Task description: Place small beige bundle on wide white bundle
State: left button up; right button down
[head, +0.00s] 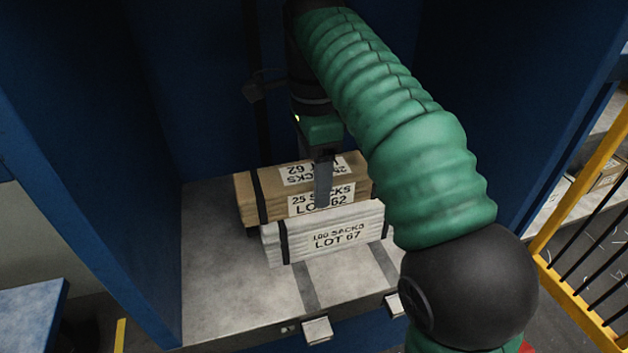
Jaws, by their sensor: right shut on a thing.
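The small beige bundle (272,203) has dark straps and a label reading 25 sacks, lot 62. My right gripper (323,185) comes down on it from above and is shut on it, one finger showing against its front face. The wide white bundle (335,236), labelled 100 sacks, lot 67, lies on the grey shelf in front of and slightly below the beige bundle. The beige bundle overlaps the white one's back edge in the picture; I cannot tell whether they touch. The white bundle's right end is partly hidden by my arm. My left gripper is not in view.
Blue walls enclose the grey shelf (225,290) at left, back and right. Metal brackets (317,330) sit at its front edge. The shelf's front left is bare. A yellow railing (585,190) stands outside at right. My right arm covers the right part of the shelf.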

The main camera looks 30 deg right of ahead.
jog(key=shift+c, duration=1.4)
grip_release()
notch_tip(320, 180, up, 8)
jog(key=p, duration=0.6)
jog(key=shift+p, duration=0.35)
jog(key=shift+f, duration=0.2)
